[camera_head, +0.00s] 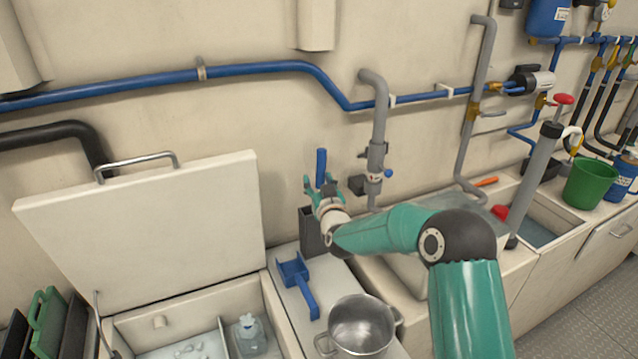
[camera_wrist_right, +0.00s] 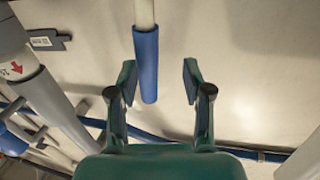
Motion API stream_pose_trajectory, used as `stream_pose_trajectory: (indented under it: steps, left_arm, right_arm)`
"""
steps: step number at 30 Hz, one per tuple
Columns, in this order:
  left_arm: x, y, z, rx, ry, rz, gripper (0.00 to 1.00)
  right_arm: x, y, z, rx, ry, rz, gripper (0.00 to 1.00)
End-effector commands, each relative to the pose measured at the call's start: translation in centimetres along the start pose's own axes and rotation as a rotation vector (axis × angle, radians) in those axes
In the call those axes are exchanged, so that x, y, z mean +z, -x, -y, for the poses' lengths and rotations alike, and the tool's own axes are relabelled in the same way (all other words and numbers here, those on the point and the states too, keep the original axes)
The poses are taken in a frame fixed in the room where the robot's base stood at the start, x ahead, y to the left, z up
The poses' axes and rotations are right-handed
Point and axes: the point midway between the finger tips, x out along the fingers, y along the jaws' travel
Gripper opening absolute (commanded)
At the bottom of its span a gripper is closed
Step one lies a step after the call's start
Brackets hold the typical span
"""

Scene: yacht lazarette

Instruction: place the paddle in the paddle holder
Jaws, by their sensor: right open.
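The paddle stands upright, with its blue grip (camera_head: 321,168) at the top. The right wrist view shows the same blue grip (camera_wrist_right: 146,65) and part of the pale shaft (camera_wrist_right: 145,12). A narrow dark grey box, seemingly the paddle holder (camera_head: 312,233), stands against the wall directly below the grip. My right gripper (camera_head: 326,188) is open in front of the paddle. My gripper hides where the shaft meets the holder. My left gripper is out of view.
A blue scoop (camera_head: 297,284) and a steel pot (camera_head: 361,325) are on the ledge in front of the holder. A raised hatch lid (camera_head: 140,230) stands to the left. A grey pipe (camera_head: 376,150) rises close to the right of the gripper. A green bucket (camera_head: 590,180) is far right.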

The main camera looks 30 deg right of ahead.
Motion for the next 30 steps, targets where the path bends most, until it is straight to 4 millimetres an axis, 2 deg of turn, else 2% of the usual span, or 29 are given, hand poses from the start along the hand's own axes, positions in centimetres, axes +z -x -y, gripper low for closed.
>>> stream_pose_trajectory:
  steps: [7, 13, 15, 21, 30]
  left_arm:
    - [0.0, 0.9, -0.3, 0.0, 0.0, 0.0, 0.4]
    - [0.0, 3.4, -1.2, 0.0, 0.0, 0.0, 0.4]
    - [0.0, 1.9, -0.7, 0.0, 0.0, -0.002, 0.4]
    - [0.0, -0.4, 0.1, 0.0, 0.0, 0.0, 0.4]
    - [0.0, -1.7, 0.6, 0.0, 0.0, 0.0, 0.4]
  right_arm:
    - [-0.4, 0.0, 0.0, 0.0, 0.001, 0.002, 0.5]
    - [-1.5, 0.0, 0.0, 0.001, 0.001, 0.003, 0.5]
    - [-0.5, 1.3, -0.1, 0.0, 0.0, 0.001, 0.5]
    - [-0.5, 5.7, -0.6, 0.001, 0.0, -0.001, 0.5]
    - [-0.8, 12.5, -0.6, 0.0, 0.0, -0.001, 0.5]
